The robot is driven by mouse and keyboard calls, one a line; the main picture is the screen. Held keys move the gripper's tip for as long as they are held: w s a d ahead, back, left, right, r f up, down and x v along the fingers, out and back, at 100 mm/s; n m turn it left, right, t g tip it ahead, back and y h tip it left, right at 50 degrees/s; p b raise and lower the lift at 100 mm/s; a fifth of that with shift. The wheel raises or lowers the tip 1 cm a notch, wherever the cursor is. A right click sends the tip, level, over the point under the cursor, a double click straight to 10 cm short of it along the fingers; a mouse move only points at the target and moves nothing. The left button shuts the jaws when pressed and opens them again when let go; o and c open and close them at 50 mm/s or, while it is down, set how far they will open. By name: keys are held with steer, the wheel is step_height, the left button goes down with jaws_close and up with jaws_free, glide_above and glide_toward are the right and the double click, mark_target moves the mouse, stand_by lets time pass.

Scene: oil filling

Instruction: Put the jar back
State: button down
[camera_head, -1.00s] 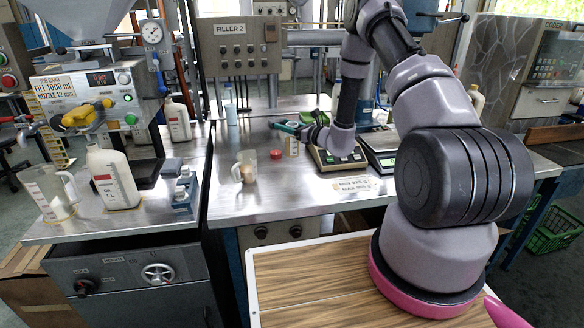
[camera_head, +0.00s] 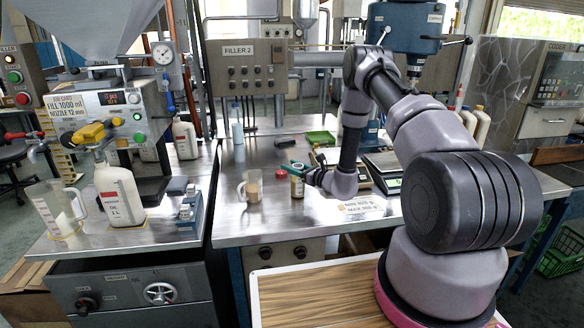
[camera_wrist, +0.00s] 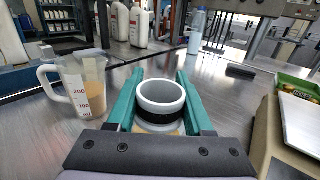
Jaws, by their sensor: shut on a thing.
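The jar (camera_wrist: 160,100) is open at the top, with a white rim and a dark band below it. In the head view the jar (camera_head: 298,186) shows a yellowish-brown side. My gripper (camera_wrist: 160,84) is shut on it, with one green finger on each side. In the head view my gripper (camera_head: 298,168) is over the steel bench, just right of a red cap (camera_head: 282,174). I cannot tell whether the jar's base touches the bench.
A measuring jug (camera_head: 252,187) with tan liquid stands left of the jar; it also shows in the wrist view (camera_wrist: 84,90). Scales (camera_head: 386,164) and a green tray (camera_head: 320,137) are to the right and behind. A paper note (camera_head: 362,206) lies in front.

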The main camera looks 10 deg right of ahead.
steer(key=shift+f, duration=0.15)
steer(key=shift+c, duration=1.4)
jaws_free()
